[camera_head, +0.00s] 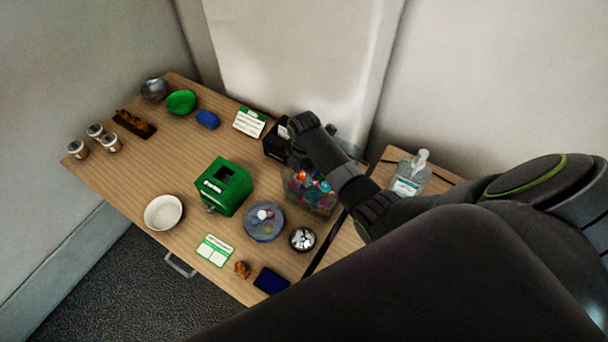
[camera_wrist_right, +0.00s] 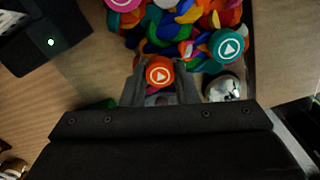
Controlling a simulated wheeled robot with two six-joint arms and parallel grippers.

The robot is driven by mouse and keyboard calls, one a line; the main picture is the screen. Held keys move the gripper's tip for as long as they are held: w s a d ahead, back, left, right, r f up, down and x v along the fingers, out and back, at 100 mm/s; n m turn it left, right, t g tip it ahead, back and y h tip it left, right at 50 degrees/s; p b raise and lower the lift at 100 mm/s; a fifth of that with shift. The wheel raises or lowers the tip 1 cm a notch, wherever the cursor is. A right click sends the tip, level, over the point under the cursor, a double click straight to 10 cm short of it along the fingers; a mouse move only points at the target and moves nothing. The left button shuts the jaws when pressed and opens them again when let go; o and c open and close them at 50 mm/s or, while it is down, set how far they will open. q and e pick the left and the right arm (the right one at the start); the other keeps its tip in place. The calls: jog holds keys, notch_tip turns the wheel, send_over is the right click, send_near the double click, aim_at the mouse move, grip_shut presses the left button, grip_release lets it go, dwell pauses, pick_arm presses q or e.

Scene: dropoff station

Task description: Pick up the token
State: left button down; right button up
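An orange token (camera_wrist_right: 159,73) with a white triangle shows between the fingertips of my right gripper (camera_wrist_right: 160,78) in the right wrist view. The fingers stand apart on either side of it, and I see no clear contact. A pink token (camera_wrist_right: 124,2) and a teal token (camera_wrist_right: 227,46) lie on colourful pieces nearby. In the head view my right gripper (camera_head: 299,158) points down over a clear bin (camera_head: 315,204) of colourful pieces, and my arm hides part of it. My left gripper is not in view.
A black box (camera_head: 276,142) stands behind the bin and a green box (camera_head: 224,186) to its left. A round blue-grey dish (camera_head: 264,222) and a small metal bowl (camera_head: 302,239) lie in front. A pump bottle (camera_head: 410,177) stands right, beside my arm. The table's left-middle has free room.

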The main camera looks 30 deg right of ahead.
jog(key=c, duration=0.4)
jog(key=shift+o, duration=0.2)
notch_tip(320, 180, up, 10)
jog(key=b, duration=0.1)
